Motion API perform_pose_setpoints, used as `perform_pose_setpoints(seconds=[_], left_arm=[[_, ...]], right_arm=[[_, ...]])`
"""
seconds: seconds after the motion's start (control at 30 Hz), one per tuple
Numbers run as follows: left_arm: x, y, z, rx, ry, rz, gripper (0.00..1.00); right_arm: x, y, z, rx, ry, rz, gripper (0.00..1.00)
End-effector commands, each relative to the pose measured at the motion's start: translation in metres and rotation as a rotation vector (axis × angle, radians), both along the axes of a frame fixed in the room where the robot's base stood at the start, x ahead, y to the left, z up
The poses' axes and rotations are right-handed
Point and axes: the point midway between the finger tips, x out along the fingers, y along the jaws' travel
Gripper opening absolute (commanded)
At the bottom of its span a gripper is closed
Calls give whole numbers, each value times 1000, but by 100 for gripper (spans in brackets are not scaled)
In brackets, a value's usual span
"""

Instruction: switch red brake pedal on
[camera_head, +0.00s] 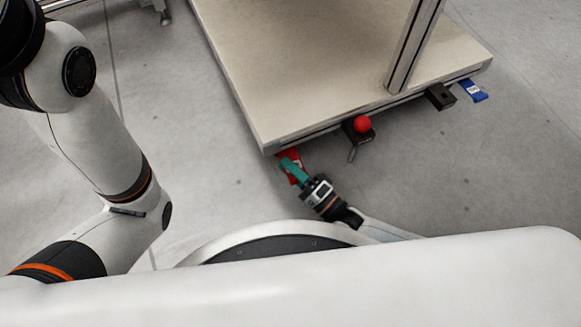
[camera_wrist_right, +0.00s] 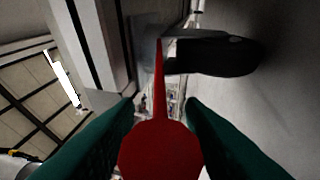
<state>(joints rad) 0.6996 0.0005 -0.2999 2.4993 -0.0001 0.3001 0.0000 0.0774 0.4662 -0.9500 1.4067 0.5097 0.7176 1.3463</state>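The red brake pedal (camera_head: 284,157) is at the near left corner of the cart, low at its edge. My right gripper (camera_head: 290,166), with teal fingers, is at the pedal and covers part of it. In the right wrist view, a red part with a wide rounded end and a thin upright strip (camera_wrist_right: 160,148) lies between the teal fingers (camera_wrist_right: 160,104). The fingertips stand apart, with room on both sides of the thin strip. Whether the fingers touch the wide end cannot be told. My left arm shows at the left, but its gripper is outside the view.
The cart's beige platform (camera_head: 300,60) carries a metal post (camera_head: 412,45). Along its near edge are a red ball knob (camera_head: 362,124) on a black bracket, a black block (camera_head: 440,96) and a blue pedal (camera_head: 473,91). Grey floor lies open around the cart.

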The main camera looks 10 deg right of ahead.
Motion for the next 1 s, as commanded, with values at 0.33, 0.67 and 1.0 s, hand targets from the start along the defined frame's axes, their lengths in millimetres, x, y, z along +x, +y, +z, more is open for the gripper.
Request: perform_pose_setpoints(seconds=[0.33, 0.67, 1.0], left_arm=[[0, 0, 5, 0, 0, 0, 60], [-1, 0, 45, 0, -1, 0, 60], [-1, 0, 68, 0, -2, 0, 60]], right_arm=[[-3, -2, 1, 1, 1, 0, 36], [-48, -42, -3, -5, 5, 0, 36], [-100, -88, -5, -2, 2, 0, 36]])
